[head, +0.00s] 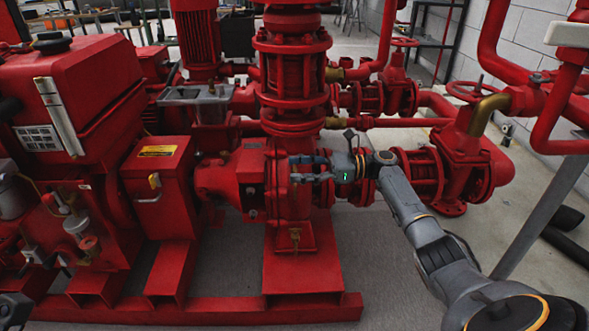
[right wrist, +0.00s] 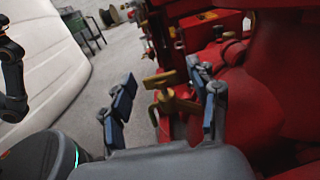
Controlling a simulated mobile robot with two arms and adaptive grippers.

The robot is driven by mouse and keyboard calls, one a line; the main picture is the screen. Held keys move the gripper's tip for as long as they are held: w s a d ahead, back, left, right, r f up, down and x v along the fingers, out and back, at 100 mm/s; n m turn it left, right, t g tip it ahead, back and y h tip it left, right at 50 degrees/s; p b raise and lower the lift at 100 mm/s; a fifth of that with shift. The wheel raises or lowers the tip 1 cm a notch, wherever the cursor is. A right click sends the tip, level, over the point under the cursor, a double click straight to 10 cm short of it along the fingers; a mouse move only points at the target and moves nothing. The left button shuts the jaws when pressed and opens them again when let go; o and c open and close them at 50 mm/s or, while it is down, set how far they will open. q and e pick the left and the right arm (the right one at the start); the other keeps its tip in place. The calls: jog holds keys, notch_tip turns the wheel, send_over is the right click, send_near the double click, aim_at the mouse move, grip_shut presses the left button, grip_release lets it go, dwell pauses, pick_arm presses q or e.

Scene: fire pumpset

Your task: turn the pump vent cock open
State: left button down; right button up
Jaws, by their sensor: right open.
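My right gripper (head: 293,168) is in front of the red pump casing (head: 282,200) in the head view, its fingers pointing left. In the right wrist view the right gripper (right wrist: 160,76) is open, with blue finger pads well apart. A brass cock (right wrist: 164,100) with a crosswise handle shows between and beyond the fingers there, and neither finger appears to touch it. In the head view I cannot make out that cock for certain near the fingers. A dark grey part at the lower left corner of the head view looks like my left gripper (head: 14,311), cut off by the edge.
The red engine housing (head: 75,95) stands left, and a red valve with handwheel (head: 472,90) stands right. Red pipes crowd the back. Grey floor (head: 385,285) is free in front, right of the red base rail (head: 200,310).

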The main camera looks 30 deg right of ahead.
jog(key=v, duration=1)
jog(key=shift+s+d, duration=0.2)
jog(key=shift+d, duration=0.1)
jog(key=shift+f, duration=0.15)
